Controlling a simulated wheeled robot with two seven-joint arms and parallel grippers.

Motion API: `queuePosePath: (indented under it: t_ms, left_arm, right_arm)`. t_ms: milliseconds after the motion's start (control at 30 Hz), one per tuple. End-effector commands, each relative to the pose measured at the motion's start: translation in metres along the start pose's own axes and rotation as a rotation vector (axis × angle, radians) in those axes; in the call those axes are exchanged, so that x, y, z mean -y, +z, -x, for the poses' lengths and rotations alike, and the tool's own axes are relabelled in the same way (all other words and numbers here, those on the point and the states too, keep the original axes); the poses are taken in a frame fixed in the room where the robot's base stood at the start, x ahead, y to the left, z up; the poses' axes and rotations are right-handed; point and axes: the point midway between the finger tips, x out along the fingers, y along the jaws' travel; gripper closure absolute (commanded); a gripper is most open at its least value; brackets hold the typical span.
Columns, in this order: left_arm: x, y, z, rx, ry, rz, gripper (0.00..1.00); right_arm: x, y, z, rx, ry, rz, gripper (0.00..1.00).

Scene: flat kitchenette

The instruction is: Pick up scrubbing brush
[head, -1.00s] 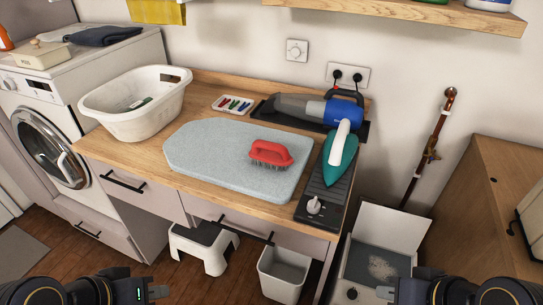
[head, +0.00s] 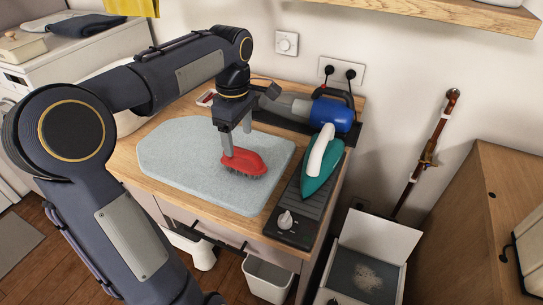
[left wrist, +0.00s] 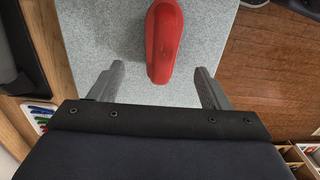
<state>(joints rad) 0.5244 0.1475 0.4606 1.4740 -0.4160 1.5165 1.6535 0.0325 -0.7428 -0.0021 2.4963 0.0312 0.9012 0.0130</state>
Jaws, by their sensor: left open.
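The scrubbing brush (head: 245,162) has a red body and dark bristles. It rests bristles down on the light grey ironing pad (head: 170,160) on the wooden counter. My left gripper (head: 237,143) points down over the brush, open and empty. In the left wrist view the red brush (left wrist: 164,42) shows between and beyond the two spread fingers of the gripper (left wrist: 159,68). I cannot tell whether a finger touches it. My left arm hides most of the white basket. My right gripper is not in view.
A teal iron (head: 322,165) stands on a dark rest (head: 300,212) right of the pad. A blue and grey handheld vacuum (head: 330,112) lies behind. A white bin (head: 268,278) and an open white box (head: 368,262) stand below. The pad around the brush is clear.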

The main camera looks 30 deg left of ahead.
Motion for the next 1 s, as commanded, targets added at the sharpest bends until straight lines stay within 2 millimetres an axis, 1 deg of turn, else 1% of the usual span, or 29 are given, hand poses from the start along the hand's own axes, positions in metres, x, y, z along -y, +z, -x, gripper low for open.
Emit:
queuePosePath:
  t_ms: [100, 267, 400, 500, 600, 833, 1000]
  left_arm:
    - [0.001, 0.0, -0.015, 0.0, -0.004, 0.002, 0.29]
    - [0.001, 0.004, -0.032, 0.001, -0.003, 0.001, 0.29]
    - [0.003, 0.01, -0.053, 0.001, -0.003, 0.0, 0.29]
    - [0.002, 0.01, -0.066, 0.001, -0.002, 0.0, 0.29]
    - [0.002, 0.01, -0.073, 0.001, 0.001, -0.001, 0.29]
    - [0.002, 0.01, -0.073, 0.001, 0.003, -0.001, 0.29]
    - [0.002, 0.01, -0.073, 0.001, 0.003, -0.001, 0.52]
  right_arm:
    - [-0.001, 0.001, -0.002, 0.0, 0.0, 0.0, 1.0]
    - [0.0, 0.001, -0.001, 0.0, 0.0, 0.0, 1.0]
    - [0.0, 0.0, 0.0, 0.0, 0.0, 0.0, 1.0]
    - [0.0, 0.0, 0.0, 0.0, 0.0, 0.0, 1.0]
    - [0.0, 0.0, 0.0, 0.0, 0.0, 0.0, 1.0]
    - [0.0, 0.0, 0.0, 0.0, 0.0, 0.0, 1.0]
    - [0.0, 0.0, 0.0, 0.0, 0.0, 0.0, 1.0]
